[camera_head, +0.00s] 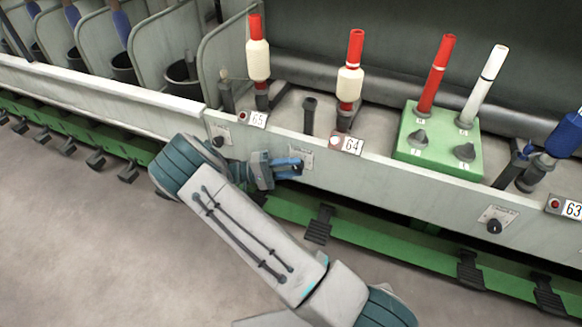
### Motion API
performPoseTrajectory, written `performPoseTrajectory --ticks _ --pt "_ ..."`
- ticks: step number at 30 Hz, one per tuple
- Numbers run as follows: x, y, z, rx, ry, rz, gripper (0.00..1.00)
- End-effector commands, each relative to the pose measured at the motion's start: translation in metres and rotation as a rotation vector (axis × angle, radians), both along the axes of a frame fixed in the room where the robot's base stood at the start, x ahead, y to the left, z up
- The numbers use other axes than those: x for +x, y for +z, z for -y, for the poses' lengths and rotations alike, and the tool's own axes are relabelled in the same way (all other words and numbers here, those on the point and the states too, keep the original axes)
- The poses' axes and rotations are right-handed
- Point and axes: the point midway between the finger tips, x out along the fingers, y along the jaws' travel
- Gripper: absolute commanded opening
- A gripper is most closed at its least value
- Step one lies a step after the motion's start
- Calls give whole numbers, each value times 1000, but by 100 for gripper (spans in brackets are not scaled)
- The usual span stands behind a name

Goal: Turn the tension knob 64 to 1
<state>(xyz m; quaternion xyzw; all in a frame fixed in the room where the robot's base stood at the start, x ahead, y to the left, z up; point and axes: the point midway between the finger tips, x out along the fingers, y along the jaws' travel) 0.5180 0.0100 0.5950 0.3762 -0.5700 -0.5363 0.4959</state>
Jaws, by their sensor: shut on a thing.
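The number plate 64 (352,144) is on the pale front rail, beside a red light. Down and left of it is a small dial plate (307,155). My gripper (292,168) is at this dial plate, its blue fingers shut on the tension knob there. The fingers hide most or all of that knob, so its pointer and setting cannot be read.
A similar knob (494,226) is on the rail near plate 63 (573,209), and another (217,141) near plate 65 (258,119). Black pedals (320,225) line the green bar below. The floor at left is clear.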

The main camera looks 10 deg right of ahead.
Motion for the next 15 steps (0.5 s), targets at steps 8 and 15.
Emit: performPoseTrajectory --ticks 8,15 --pt "0 -1 0 1 0 -1 51" --pt "0 0 0 1 -1 0 51"
